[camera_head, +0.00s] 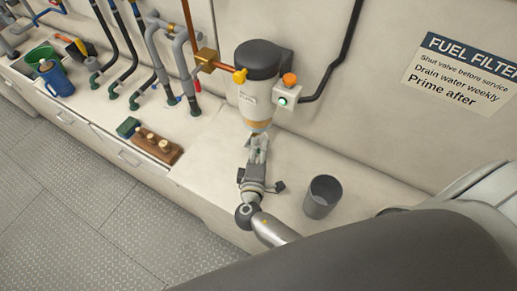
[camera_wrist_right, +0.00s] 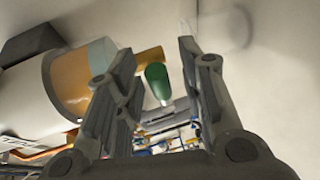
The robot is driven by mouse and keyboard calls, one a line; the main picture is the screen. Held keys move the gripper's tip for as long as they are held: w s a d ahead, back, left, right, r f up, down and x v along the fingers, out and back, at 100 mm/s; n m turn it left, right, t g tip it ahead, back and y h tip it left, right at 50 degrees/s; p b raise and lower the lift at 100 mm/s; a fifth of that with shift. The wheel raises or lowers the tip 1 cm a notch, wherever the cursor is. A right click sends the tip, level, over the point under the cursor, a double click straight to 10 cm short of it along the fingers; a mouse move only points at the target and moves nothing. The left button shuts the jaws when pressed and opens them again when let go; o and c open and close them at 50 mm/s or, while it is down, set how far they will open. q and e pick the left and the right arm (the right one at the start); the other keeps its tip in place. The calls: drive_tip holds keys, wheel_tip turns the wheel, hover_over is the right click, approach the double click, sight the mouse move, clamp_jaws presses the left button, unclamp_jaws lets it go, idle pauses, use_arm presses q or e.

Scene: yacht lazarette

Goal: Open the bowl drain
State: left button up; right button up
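The fuel filter (camera_head: 257,88) is mounted on the wall, with a black top, a white body and an amber bowl (camera_head: 257,125) at its lower end. The bowl also shows in the right wrist view (camera_wrist_right: 82,75), at left. A green drain knob (camera_wrist_right: 156,80) appears between the fingers of my right gripper (camera_wrist_right: 157,55), with visible gaps on both sides. In the head view my right gripper (camera_head: 258,146) is just below the bowl, fingers pointing up and hiding most of the drain. It is open and empty. My left gripper is not in view.
A grey cup (camera_head: 322,196) stands on the bench right of my right gripper. A box with an orange knob and green light (camera_head: 287,94) is beside the filter. Hoses and valves, a wooden block with pegs (camera_head: 158,144) and a blue jug (camera_head: 57,79) are at left.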

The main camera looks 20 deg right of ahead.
clamp_jaws()
drive_tip(key=r+n+g, duration=0.1)
drive_tip(key=n, duration=0.1)
drive_tip(key=shift+w+a+r+n+g, duration=0.1)
drive_tip(key=shift+r+n+g, duration=0.05)
drive_tip(key=shift+n+g, duration=0.2)
drive_tip(key=shift+w+a+r+n+g+h, duration=0.1)
drive_tip(key=shift+r+n+g+h, duration=0.15)
drive_tip(key=shift+n+g, duration=0.3)
drive_tip(key=shift+w+a+r+n+g+h, duration=0.15)
drive_tip(key=shift+r+n+g, duration=0.15)
drive_tip(key=shift+n, duration=0.3)
drive_tip(key=shift+d, duration=0.1)
unclamp_jaws()
